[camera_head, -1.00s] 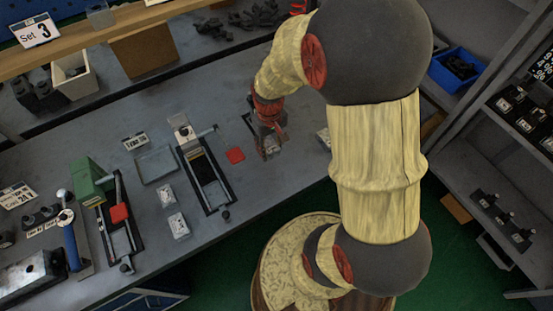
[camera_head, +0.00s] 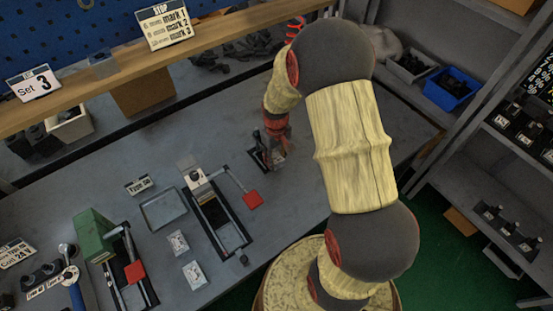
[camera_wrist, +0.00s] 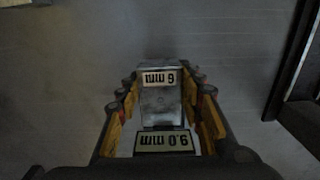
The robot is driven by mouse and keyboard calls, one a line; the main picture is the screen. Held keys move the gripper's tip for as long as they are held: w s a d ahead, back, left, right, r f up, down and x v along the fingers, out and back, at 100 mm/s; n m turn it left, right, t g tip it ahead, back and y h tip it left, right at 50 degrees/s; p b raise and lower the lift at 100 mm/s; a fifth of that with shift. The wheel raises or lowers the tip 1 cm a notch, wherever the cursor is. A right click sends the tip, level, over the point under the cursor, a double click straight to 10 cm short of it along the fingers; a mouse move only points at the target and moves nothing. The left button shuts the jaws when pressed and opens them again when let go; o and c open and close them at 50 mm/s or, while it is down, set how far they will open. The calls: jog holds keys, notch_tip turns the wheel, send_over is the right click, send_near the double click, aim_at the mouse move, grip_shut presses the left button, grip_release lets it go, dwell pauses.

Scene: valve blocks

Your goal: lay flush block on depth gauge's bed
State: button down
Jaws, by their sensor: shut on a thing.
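My gripper (camera_head: 274,159) is low over the middle of the grey bench in the head view. In the wrist view my gripper (camera_wrist: 163,125) is shut on a grey metal block (camera_wrist: 161,101), with fingers on both its sides. A small dark-based device (camera_head: 256,157), perhaps the depth gauge, stands right beside my gripper in the head view. My gripper partly hides it, and I cannot tell whether the block touches it. A dark-edged frame (camera_wrist: 290,65) shows at the right of the wrist view.
Further left are a grey tray (camera_head: 163,209), small labelled packets (camera_head: 178,243) and a green fixture (camera_head: 94,235). A wooden shelf (camera_head: 110,75) spans the back. The bench right of my gripper looks clear.

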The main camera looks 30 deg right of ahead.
aim_at(275, 163)
jog(key=shift+w+f+b, duration=0.2)
jog(key=shift+f+b, duration=0.15)
jog(key=shift+f, duration=0.15)
jog(key=shift+w+f+b, duration=0.2)
jog(key=shift+f+b, duration=0.1)
jog(key=shift+f, duration=0.15)
jog(key=shift+s+f+b, duration=0.15)
jog(key=shift+f+b, duration=0.4)
jog(key=shift+f, duration=0.3)
jog(key=shift+s, duration=0.1)
jog(key=c, duration=1.1)
grip_release()
notch_tip(275, 163, up, 12)
jog(key=shift+f, duration=0.1)
